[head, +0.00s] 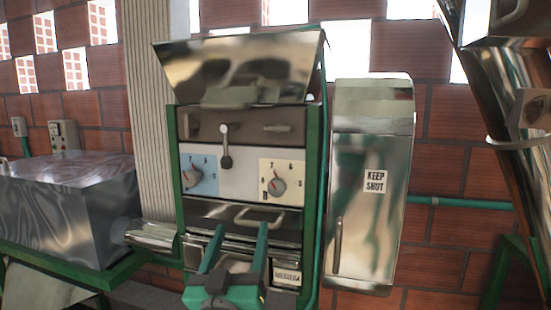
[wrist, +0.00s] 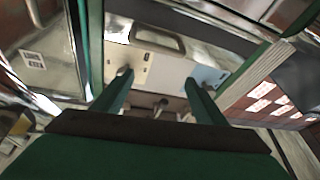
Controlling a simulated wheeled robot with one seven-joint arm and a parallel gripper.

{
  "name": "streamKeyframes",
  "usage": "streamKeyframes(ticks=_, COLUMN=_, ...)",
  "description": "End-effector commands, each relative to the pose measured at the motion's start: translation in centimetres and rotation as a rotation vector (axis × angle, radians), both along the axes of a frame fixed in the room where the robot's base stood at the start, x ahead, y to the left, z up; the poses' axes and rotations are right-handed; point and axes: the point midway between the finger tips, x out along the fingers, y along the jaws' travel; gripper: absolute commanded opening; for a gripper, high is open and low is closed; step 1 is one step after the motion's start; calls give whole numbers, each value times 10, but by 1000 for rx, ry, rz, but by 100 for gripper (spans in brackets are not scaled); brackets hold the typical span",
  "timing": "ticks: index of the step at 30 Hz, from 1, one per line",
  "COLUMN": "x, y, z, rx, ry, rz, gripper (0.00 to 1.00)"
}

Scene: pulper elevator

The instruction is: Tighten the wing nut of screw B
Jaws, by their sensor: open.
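My gripper (head: 241,227) is open in front of the machine's lower front, its two green fingers apart with nothing between them. It also shows in the wrist view (wrist: 158,79), where the picture is turned over. The machine's control panel (head: 231,166) has a blue plate (head: 200,174) and a cream plate (head: 282,180), each with a dial. I cannot make out a wing nut or a label for screw B in either view. The fingers hide part of the machine's lower front.
A metal door marked "KEEP SHUT" (head: 372,220) stands to the right. A drawer-like front with a handle (head: 262,217) lies behind the fingers. A raised metal lid (head: 240,65) tops the machine. A metal tank (head: 62,205) is at left; a slanted pipe (head: 505,120) is at right.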

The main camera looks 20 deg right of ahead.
Motion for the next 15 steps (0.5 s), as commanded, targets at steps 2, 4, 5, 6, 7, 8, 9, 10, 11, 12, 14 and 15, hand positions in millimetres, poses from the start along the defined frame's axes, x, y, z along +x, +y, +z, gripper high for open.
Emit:
streamKeyframes(ticks=2, x=-5, y=-7, z=38, rx=21, ry=-36, rz=-21, gripper=66)
streamKeyframes(ticks=4, x=-11, y=-13, z=65, rx=40, ry=-58, rz=-39, gripper=66)
streamKeyframes(ticks=5, x=-14, y=-15, z=76, rx=49, ry=-67, rz=-46, gripper=66)
streamKeyframes(ticks=6, x=-18, y=-18, z=89, rx=60, ry=-79, rz=-54, gripper=66)
streamKeyframes(ticks=7, x=-21, y=-20, z=99, rx=69, ry=-87, rz=-60, gripper=66)
streamKeyframes(ticks=8, x=-24, y=-22, z=108, rx=77, ry=-93, rz=-65, gripper=66)
streamKeyframes(ticks=9, x=-28, y=-25, z=118, rx=87, ry=-102, rz=-72, gripper=66)
streamKeyframes(ticks=10, x=-31, y=-26, z=125, rx=94, ry=-108, rz=-75, gripper=66)
streamKeyframes(ticks=11, x=-33, y=-28, z=132, rx=99, ry=-114, rz=-78, gripper=66)
streamKeyframes(ticks=12, x=-36, y=-29, z=138, rx=108, ry=-119, rz=-82, gripper=66)
streamKeyframes(ticks=14, x=-40, y=-31, z=147, rx=115, ry=-127, rz=-86, gripper=66)
streamKeyframes(ticks=15, x=-42, y=-32, z=150, rx=120, ry=-128, rz=-89, gripper=66)
